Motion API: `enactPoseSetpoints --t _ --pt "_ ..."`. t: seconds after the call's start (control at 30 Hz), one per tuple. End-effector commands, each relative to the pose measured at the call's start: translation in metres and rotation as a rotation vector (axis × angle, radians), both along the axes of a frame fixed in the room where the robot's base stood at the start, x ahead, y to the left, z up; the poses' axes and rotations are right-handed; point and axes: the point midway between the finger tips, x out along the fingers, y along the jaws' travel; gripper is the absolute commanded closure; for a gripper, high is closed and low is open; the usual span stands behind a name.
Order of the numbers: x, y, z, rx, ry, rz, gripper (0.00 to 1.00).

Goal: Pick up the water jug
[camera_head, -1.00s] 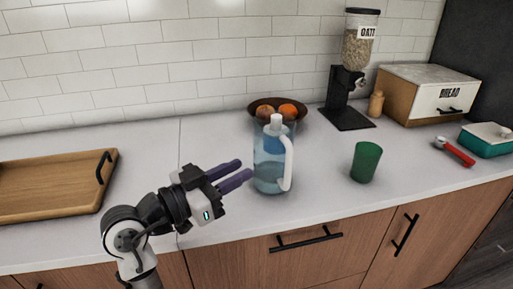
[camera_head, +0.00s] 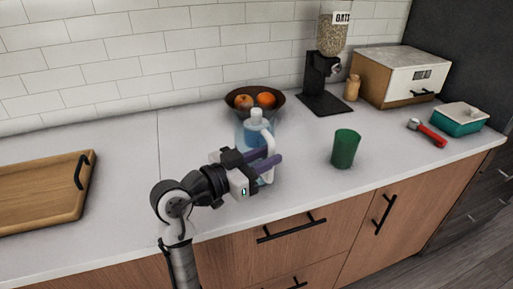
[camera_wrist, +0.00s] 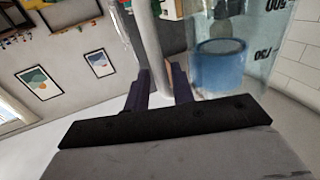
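The water jug (camera_head: 248,134) is clear blue with a white lid and a white handle on its right side. It stands upright on the counter. My gripper (camera_head: 276,159) is in front of it at handle height and hides part of its body. In the wrist view the purple fingers (camera_wrist: 161,84) are apart, with the white handle (camera_wrist: 147,32) running between them. Gaps show beside the handle, so the gripper looks open and not clamped on it. The jug's body (camera_wrist: 222,65) is to the right of the fingers in that view.
A fruit bowl (camera_head: 238,104) sits just behind the jug. A green cup (camera_head: 345,149) stands to the right. An oats dispenser (camera_head: 322,80), bread box (camera_head: 400,75), red-handled tool (camera_head: 432,136) and teal dish (camera_head: 460,121) are further right. A wooden tray (camera_head: 40,195) lies left.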

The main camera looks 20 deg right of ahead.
Motion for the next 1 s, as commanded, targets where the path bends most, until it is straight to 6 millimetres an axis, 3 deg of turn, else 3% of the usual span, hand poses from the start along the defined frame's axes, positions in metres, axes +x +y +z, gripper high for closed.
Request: enactPoseSetpoints --t 0.1,0.3,0.5,0.7,1.0 --pt "0.006 -0.019 0.005 0.0 0.003 -0.005 0.76" --pt "0.012 -0.036 0.001 0.001 0.0 -0.002 0.76" --pt "0.012 -0.036 0.001 0.001 0.0 -0.001 0.76" --pt "0.012 -0.036 0.001 0.0 0.0 -0.001 1.0" --pt "0.012 -0.035 0.002 -0.001 -0.004 0.0 1.0"
